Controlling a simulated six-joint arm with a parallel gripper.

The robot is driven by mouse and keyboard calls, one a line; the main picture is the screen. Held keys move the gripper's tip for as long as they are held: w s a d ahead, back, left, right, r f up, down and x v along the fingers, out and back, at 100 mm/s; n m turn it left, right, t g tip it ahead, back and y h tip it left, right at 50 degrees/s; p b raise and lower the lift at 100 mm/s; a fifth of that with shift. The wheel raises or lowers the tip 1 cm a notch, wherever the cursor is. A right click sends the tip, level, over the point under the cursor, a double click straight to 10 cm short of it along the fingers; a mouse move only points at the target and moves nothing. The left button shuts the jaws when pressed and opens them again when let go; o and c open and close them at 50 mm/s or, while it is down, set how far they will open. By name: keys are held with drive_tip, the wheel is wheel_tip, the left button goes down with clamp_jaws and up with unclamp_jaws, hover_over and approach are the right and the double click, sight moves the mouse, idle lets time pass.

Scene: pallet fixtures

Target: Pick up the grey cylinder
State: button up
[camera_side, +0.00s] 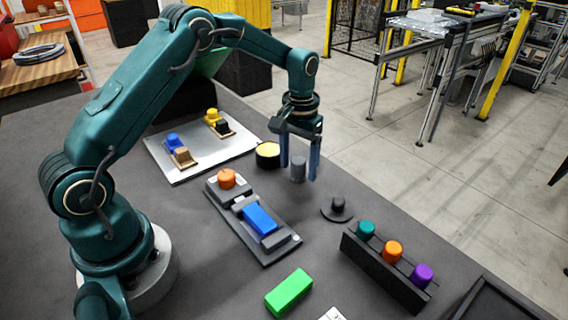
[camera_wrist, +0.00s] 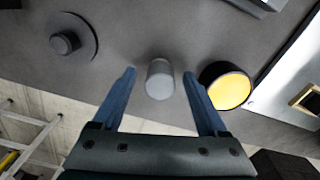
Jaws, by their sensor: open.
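The grey cylinder (camera_side: 298,169) stands upright on the dark table, near the table's far edge. In the side view it shows between the two blue fingers of my gripper (camera_side: 300,170). In the wrist view the grey cylinder (camera_wrist: 159,79) lies between the fingertips of my gripper (camera_wrist: 160,77), with a gap to each finger. My gripper is open and points down, and nothing is held in it. I cannot tell exactly how high the fingertips are above the table.
A black round piece with a yellow top (camera_side: 267,154) stands close beside one finger. A dark knob on a disc (camera_side: 338,208), a grey fixture (camera_side: 250,225), a white plate (camera_side: 200,150) and a dark rack with coloured caps (camera_side: 385,270) are around. A green block (camera_side: 289,293) lies in front.

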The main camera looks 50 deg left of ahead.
sight(299, 159)
drive_tip(key=shift+f, duration=0.45)
clamp_jaws()
drive_tip(key=shift+r, duration=0.1)
drive_tip(key=shift+r, duration=0.6)
wheel_tip(299, 159, up, 3)
drive_tip(key=shift+w+f, duration=0.1)
drive_tip(key=shift+f, duration=0.1)
drive_tip(key=s+a+r, duration=0.6)
drive_tip(key=a+r, duration=0.1)
drive_tip(key=a, duration=0.2)
drive_tip(key=shift+s+a, duration=0.3)
drive_tip(key=shift+a, duration=0.1)
